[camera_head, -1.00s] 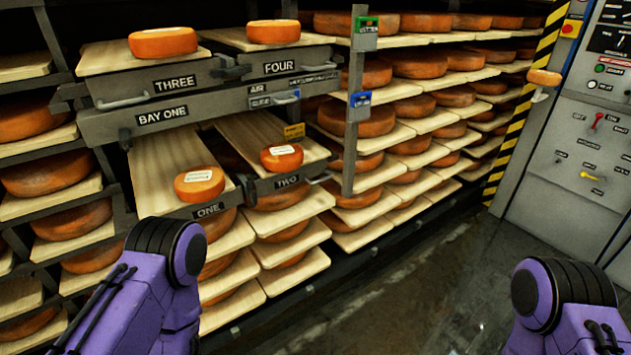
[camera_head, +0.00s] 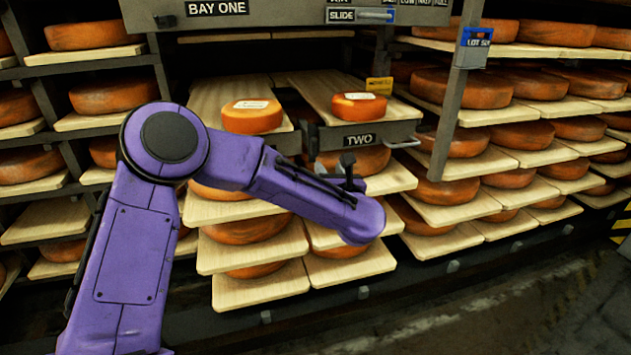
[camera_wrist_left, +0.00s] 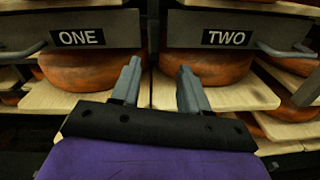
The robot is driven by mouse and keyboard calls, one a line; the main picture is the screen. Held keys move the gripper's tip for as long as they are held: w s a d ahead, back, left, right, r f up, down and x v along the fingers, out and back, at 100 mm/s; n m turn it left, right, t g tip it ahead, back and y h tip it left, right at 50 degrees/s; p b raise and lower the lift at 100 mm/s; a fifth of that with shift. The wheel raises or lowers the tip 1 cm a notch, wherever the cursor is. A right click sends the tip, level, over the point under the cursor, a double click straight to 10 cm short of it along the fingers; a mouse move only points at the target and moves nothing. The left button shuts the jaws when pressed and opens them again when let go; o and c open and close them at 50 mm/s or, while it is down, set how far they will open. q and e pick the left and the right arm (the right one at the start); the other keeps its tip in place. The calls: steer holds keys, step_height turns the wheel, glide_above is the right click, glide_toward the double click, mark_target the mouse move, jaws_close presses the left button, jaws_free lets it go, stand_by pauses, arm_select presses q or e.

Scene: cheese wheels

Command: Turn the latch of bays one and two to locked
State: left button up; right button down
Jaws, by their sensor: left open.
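The bay two front (camera_head: 367,136), labelled TWO, shows under its board with a small orange wheel (camera_head: 358,105). The bay one board (camera_head: 218,93) holds another small wheel (camera_head: 252,116); its label is hidden behind my left arm in the head view. In the left wrist view the bay one front (camera_wrist_left: 78,38) and the bay two front (camera_wrist_left: 228,37) stand side by side. A dark upright piece (camera_head: 310,136) stands between the bays; its latch setting cannot be told. My left gripper (camera_head: 348,168) is open and empty, just below the fronts, its fingers (camera_wrist_left: 159,84) pointing at the gap between them.
A grey post (camera_head: 456,100) with a blue tag stands to the right. A grey handle (camera_head: 404,143) sticks out from bay two. Open floor (camera_head: 500,310) lies at lower right.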

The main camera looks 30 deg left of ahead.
mark_target(316, 145)
arm_select(q)
steer(key=w+a, duration=0.2)
steer(key=a, duration=0.1)
steer(key=w+a+r+n, duration=0.1)
steer(key=w+a, duration=0.1)
steer(key=a, duration=0.1)
steer(key=w+a+n+b, duration=0.1)
steer(key=w+a, duration=0.1)
steer(key=w, duration=0.1)
steer(key=shift+a+r+y, duration=0.3)
steer(key=shift+a+r, duration=0.1)
steer(key=shift+s, duration=0.1)
jaws_close()
